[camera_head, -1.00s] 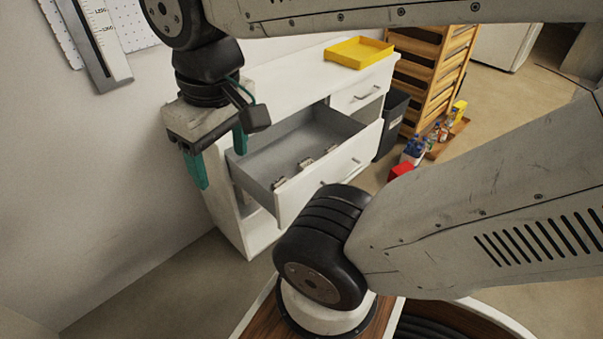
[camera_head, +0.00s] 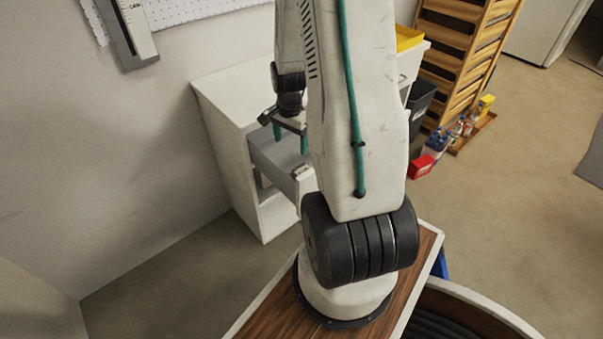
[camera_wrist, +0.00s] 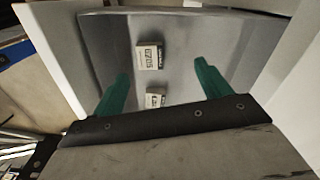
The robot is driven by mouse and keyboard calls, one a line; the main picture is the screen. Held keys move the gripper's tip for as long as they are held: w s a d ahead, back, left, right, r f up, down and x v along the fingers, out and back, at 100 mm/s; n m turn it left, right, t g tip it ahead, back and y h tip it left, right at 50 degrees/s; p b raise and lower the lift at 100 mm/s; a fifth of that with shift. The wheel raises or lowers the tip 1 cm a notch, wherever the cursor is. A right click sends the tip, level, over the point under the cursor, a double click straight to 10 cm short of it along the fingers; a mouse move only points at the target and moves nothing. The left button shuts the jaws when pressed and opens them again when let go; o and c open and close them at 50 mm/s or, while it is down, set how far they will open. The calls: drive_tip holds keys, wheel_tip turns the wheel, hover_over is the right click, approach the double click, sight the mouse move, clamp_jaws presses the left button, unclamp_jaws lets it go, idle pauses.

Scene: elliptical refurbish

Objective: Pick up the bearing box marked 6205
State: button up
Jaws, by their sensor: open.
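In the wrist view, a small pale box (camera_wrist: 149,57) lies in the open drawer, with dark print on its face that appears to read 6205. A second small pale box (camera_wrist: 155,98) lies closer to my gripper's base; its marking is too small to read. My gripper (camera_wrist: 161,70) is open and empty, its green fingers apart on either side of the boxes, the marked box lying ahead between the fingertip lines. In the head view, my gripper (camera_head: 290,140) hangs over the open drawer (camera_head: 266,158), and my arm hides most of the drawer.
The drawer belongs to a white cabinet (camera_head: 228,92) against the wall. A yellow tray (camera_head: 408,38) sits on top. A dark bin (camera_head: 420,100), a wooden rack (camera_head: 460,55) and a red box (camera_head: 421,167) stand to the right. Drawer walls surround the boxes.

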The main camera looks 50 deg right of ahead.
drive_tip(key=m, duration=0.2)
hover_over(303, 170)
drive_tip(key=f, duration=0.5)
drive_tip(key=shift+w+d+f, duration=0.1)
drive_tip(key=shift+w+f, duration=0.2)
drive_tip(key=shift+f, duration=0.05)
drive_tip(key=f, duration=0.8)
drive_tip(key=shift+s+a, duration=0.2)
drive_tip(key=shift+s, duration=0.2)
drive_tip(key=shift+r, duration=0.1)
drive_tip(key=c, duration=1.1)
